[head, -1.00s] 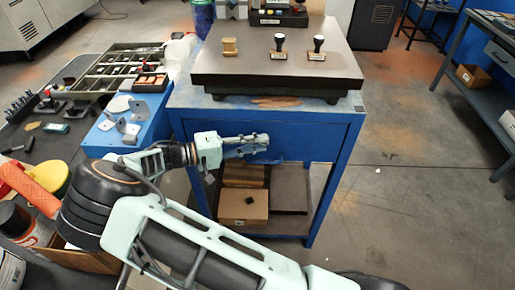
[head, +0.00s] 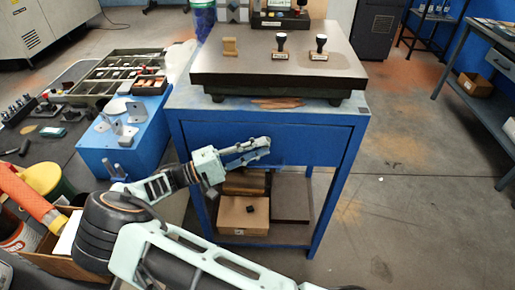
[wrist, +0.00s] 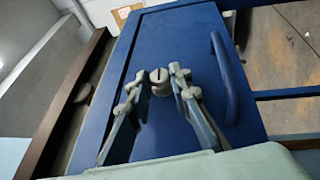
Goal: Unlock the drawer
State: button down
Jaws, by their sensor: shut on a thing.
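The blue drawer front (head: 310,143) sits under the top of a blue bench, and it fills much of the wrist view (wrist: 185,35). A small round grey lock (wrist: 160,82) with a slot stands out from it. My gripper (wrist: 158,85) is shut on the lock, one finger on each side of it. A curved blue handle (wrist: 226,80) is to the right of the lock in the wrist view. In the head view, my gripper (head: 262,148) is against the drawer front and covers the lock. The drawer looks closed.
A dark slab (head: 270,75) with two stamps and a small wooden piece lies on the bench. A cardboard box (head: 243,217) is on the lower shelf. A blue block with metal brackets (head: 125,140) stands at left.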

aim_at(258, 120)
jog(key=c, duration=1.8)
grip_release()
jog(key=shift+o, duration=0.2)
jog(key=shift+r, duration=0.1)
jog(key=o, duration=1.2)
jog(key=r, duration=0.9)
jog(key=shift+w, duration=0.25)
jog(key=shift+s+r, duration=0.4)
jog(key=shift+r, duration=0.4)
jog(key=c, duration=1.1)
jog(key=shift+w+f, duration=0.15)
jog(key=shift+f, duration=0.15)
jog(key=shift+c, duration=0.5)
